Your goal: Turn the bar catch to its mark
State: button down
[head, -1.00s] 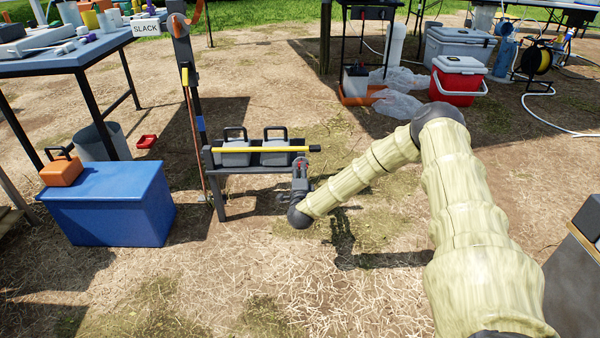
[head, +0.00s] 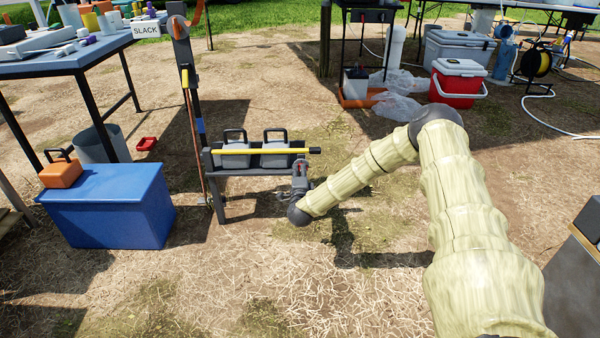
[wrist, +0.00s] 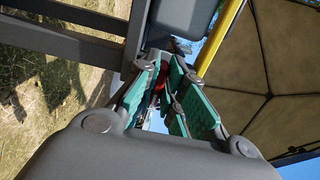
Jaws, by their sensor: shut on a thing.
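My gripper (head: 300,170) is at the right end of a dark rack (head: 240,171), just below the black tip of a yellow bar (head: 262,151). The bar lies level across the front of two grey cases. In the wrist view, the green-padded fingers (wrist: 165,72) are closed in on a small red piece (wrist: 158,86), which seems to be the bar catch. The fingers hide most of it. The yellow bar also shows in the wrist view (wrist: 218,38), to the right of the fingers. I cannot make out the catch's mark.
A dark post (head: 190,90) with a SLACK sign (head: 146,29) stands left of the rack. A blue chest (head: 108,205) bears an orange box (head: 61,173). A red cooler (head: 457,82) and clear plastic bags (head: 398,105) lie behind my arm. The ground in front is free.

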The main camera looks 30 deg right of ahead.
jog(key=shift+r+n+p, duration=0.2)
jog(key=shift+n+p, duration=0.3)
jog(key=shift+p, duration=0.25)
jog(key=n+p, duration=0.3)
jog(key=shift+f+n, duration=0.15)
jog(key=shift+n, duration=0.15)
jog(key=n+p, duration=0.2)
jog(key=n, duration=0.2)
jog(key=n+p, duration=0.2)
jog(key=n, duration=0.3)
jog(key=d+f+n+p, duration=0.1)
jog(key=n+p, duration=0.2)
jog(key=n, duration=0.1)
jog(key=shift+s, duration=0.3)
jog(key=c, duration=1.4)
grip_release()
jog(key=shift+f, duration=0.1)
jog(key=shift+c, duration=0.2)
jog(key=shift+a, duration=0.15)
